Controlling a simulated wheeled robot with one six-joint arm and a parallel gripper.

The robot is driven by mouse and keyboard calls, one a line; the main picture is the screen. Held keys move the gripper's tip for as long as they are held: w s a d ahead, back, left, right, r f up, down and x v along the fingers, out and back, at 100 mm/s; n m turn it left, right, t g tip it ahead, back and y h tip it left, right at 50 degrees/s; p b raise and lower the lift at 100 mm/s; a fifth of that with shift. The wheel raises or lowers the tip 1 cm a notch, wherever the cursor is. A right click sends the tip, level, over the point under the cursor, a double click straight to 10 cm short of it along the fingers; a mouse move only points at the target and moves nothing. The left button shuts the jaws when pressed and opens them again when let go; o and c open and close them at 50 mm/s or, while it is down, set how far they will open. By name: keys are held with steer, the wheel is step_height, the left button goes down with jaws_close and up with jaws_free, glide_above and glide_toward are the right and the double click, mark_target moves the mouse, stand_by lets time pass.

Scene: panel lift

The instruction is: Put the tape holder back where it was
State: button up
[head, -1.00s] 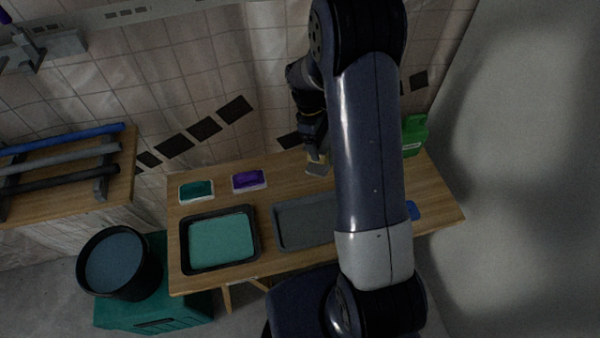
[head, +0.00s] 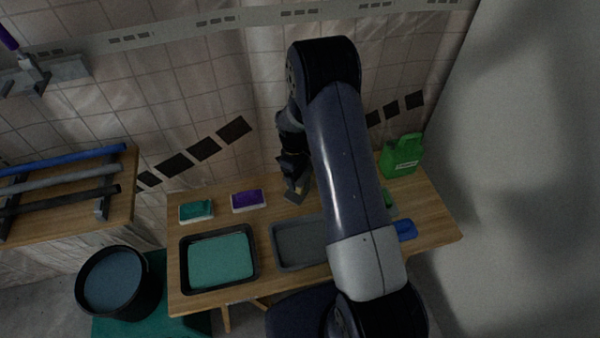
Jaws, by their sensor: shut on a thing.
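My gripper (head: 293,178) points down over the back edge of the wooden table, left of my arm in the head view. It is shut on a small grey and tan thing (head: 297,192), which I take for the tape holder. The held thing is small and dark in this view, and my fingers partly cover it. I cannot tell whether it touches the table top or hangs just above it.
The wooden table (head: 180,293) bears a teal-filled tray (head: 222,262), a grey tray (head: 295,243), teal (head: 197,211) and purple (head: 248,200) small blocks, a blue thing (head: 405,230) and a green jug (head: 402,156). A bucket (head: 113,283) stands left. My arm hides the table's middle right.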

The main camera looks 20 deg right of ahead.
steer(key=shift+f, duration=0.3)
steer(key=o, duration=1.1)
steer(key=r, duration=0.4)
steer(key=r+b, duration=0.1)
steer(key=r, duration=0.3)
steer(key=w+a+r, duration=0.1)
steer(key=r, duration=0.3)
steer(key=shift+b, duration=0.4)
steer(key=shift+f, duration=0.1)
steer(key=f, duration=0.4)
steer(key=f+p, duration=0.1)
steer(key=f, duration=0.3)
steer(key=s+d+f+p, duration=0.1)
steer(key=f, duration=0.3)
steer(key=shift+s, duration=0.1)
step_height(320, 180, up, 2)
steer(key=shift+r+b, duration=0.1)
steer(key=shift+b, duration=0.3)
steer(key=shift+r, duration=0.6)
